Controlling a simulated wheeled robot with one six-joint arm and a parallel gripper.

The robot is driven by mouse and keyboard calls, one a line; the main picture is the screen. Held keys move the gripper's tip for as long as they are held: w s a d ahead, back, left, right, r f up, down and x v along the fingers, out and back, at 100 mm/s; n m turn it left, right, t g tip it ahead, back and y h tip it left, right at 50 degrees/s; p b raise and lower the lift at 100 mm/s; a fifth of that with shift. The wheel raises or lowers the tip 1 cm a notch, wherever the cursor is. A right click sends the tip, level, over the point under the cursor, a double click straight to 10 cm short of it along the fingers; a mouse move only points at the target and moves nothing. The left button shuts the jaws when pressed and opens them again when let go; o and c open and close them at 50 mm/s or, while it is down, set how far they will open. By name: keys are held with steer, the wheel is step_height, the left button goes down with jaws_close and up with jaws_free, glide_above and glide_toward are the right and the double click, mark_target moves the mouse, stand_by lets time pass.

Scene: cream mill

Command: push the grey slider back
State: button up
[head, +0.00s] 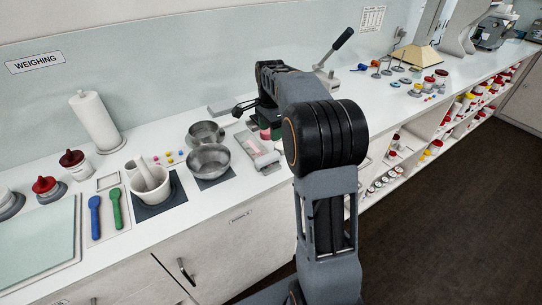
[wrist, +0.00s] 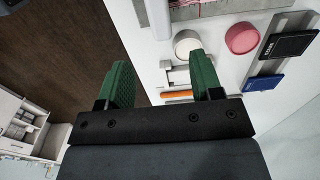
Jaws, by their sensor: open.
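My gripper (wrist: 160,62) is open, with two green fingers and nothing held between them. Its left finger shows over the dark floor, and its right finger is over the white counter. Beside the right finger are small pale grey-white blocks (wrist: 177,77) and an orange strip (wrist: 177,94). A grey rail (wrist: 291,28) carries a dark labelled block and a blue block at the upper right. I cannot tell for sure which part is the grey slider. In the head view, my arm hides most of the area around the gripper.
A white round pot (wrist: 187,43) and a pink round pot (wrist: 242,38) stand near the right finger. Steel bowls (head: 210,160), a mortar (head: 150,189) and a paper roll (head: 96,122) stand left on the counter. The counter's front edge drops to dark floor.

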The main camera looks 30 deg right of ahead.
mark_target(270, 154)
step_height(270, 154, down, 12)
steer(key=shift+r, duration=0.25)
steer(key=shift+c, duration=0.3)
jaws_close()
stand_by(0.4)
